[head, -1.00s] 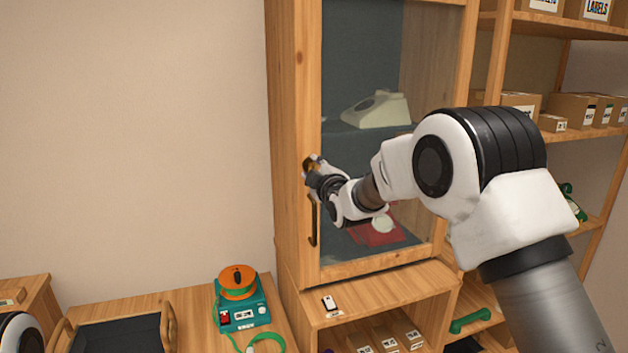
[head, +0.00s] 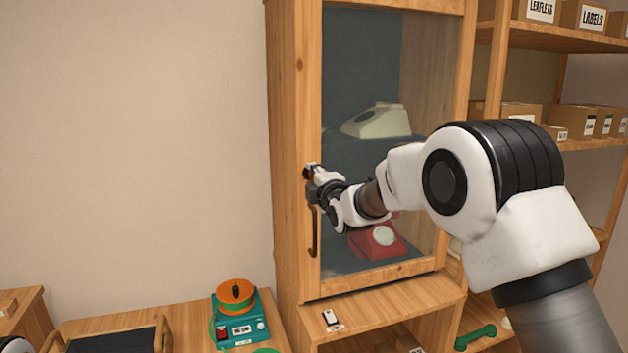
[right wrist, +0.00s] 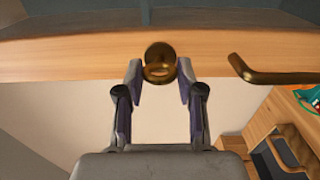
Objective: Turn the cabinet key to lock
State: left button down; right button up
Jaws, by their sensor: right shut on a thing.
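The tall wooden cabinet (head: 288,120) has a glass door, shut as far as I can see, with a dark handle (head: 312,235) on its left stile. Above the handle, my right gripper (head: 309,172) is at the lock and hides most of it. In the right wrist view, a round brass lock (right wrist: 160,51) sits on the wooden stile with the brass key (right wrist: 158,71) in front of it. My right gripper's fingertips (right wrist: 159,73) are on either side of the key, closed on it. The key's exact turn angle is hard to tell.
Behind the glass are a cream phone (head: 378,121) and a red phone (head: 378,243). The brass handle (right wrist: 270,72) lies beside the lock in the wrist view. A teal device with an orange reel (head: 236,292) stands below left. Shelves with boxes (head: 583,17) are at right.

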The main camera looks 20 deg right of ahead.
jog(key=o, duration=1.2)
jog(key=shift+c, duration=0.2)
jog(key=s, duration=1.2)
jog(key=shift+d, duration=0.15)
jog(key=shift+f, duration=0.2)
